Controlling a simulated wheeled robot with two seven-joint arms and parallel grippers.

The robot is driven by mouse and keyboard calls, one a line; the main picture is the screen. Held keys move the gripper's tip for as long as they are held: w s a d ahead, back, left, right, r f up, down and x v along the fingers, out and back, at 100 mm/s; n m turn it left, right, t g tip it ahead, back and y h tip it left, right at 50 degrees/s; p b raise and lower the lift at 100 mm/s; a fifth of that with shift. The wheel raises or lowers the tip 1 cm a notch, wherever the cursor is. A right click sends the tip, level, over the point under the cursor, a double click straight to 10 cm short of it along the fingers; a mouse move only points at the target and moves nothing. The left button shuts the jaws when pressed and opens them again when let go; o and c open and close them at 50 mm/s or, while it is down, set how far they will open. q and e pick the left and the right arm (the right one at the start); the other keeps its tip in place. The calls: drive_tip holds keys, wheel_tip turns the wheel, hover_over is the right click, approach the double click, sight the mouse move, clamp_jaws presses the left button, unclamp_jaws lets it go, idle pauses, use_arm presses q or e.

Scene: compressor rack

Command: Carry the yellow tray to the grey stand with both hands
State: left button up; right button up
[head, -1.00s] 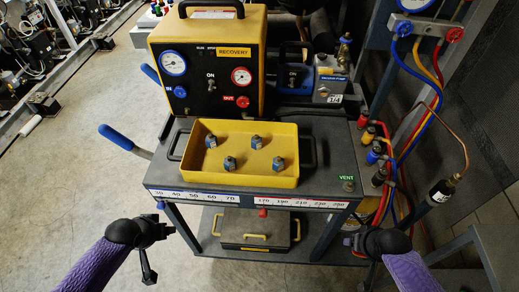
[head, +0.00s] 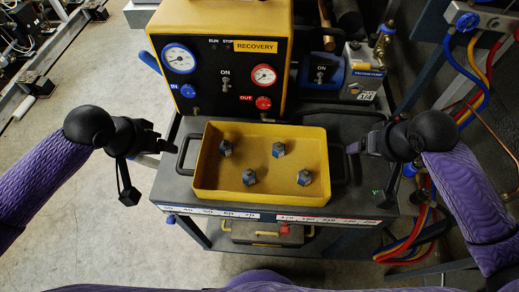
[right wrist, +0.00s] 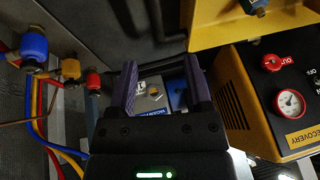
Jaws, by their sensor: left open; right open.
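The yellow tray (head: 215,190) sits on the dark grey top of a wheeled cart (head: 350,205), with several blue-grey fittings in it. It has a black handle at its left (head: 183,155) and right end. My left gripper (head: 150,168) is open and empty, left of the left handle and apart from it. My right gripper (head: 370,168) is open, just right of the right handle; I cannot tell whether they touch. In the right wrist view, nothing is held between the fingers (right wrist: 163,80), and the tray's edge (right wrist: 225,25) shows at upper right. I cannot pick out a separate grey stand.
A yellow and black recovery machine (head: 222,60) stands right behind the tray, with a vacuum pump (head: 360,78) beside it. Coloured hoses (head: 475,75) hang at the right. A dark case (head: 262,232) lies on the cart's lower shelf. Floor at left is open.

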sight(180, 156)
use_arm(q)
drive_tip(key=x, duration=0.9)
drive_tip(key=shift+d+f, duration=0.2)
drive_tip(key=shift+f, duration=0.2)
use_arm(e)
drive_tip(key=x, duration=0.9)
drive_tip(key=shift+f, duration=0.4)
use_arm(q)
clamp_jaws()
use_arm(e)
clamp_jaws()
use_arm(q)
drive_tip(key=shift+r, duration=0.1)
use_arm(e)
drive_tip(key=shift+d+r, duration=0.1)
